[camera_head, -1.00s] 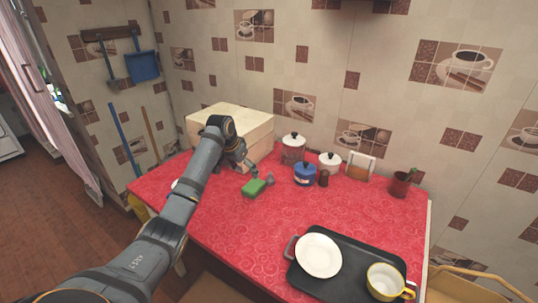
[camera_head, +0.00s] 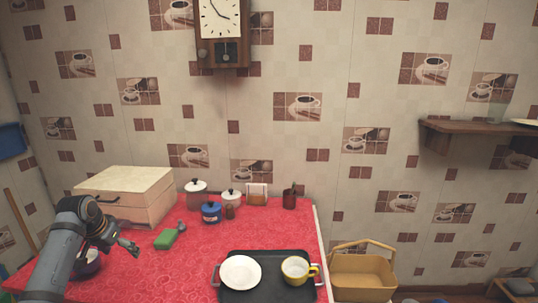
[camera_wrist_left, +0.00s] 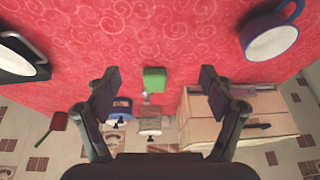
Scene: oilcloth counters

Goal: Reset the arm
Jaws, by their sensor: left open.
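My left arm comes in from the lower left in the head view. Its gripper (camera_head: 130,247) is above the red counter, left of a green sponge (camera_head: 166,239), and holds nothing. In the left wrist view the two fingers of the gripper (camera_wrist_left: 157,78) stand wide apart, with the sponge (camera_wrist_left: 154,79) seen in the gap, apart from them. My right gripper is in neither view.
A red counter (camera_head: 190,270) bears a wooden box (camera_head: 130,200), lidded pots, a blue pot (camera_head: 211,213) and a black tray (camera_head: 262,257) with a white plate (camera_head: 240,272) and yellow cup (camera_head: 296,268). A dark blue mug (camera_wrist_left: 270,38) is near the arm. A basket (camera_head: 362,275) stands right.

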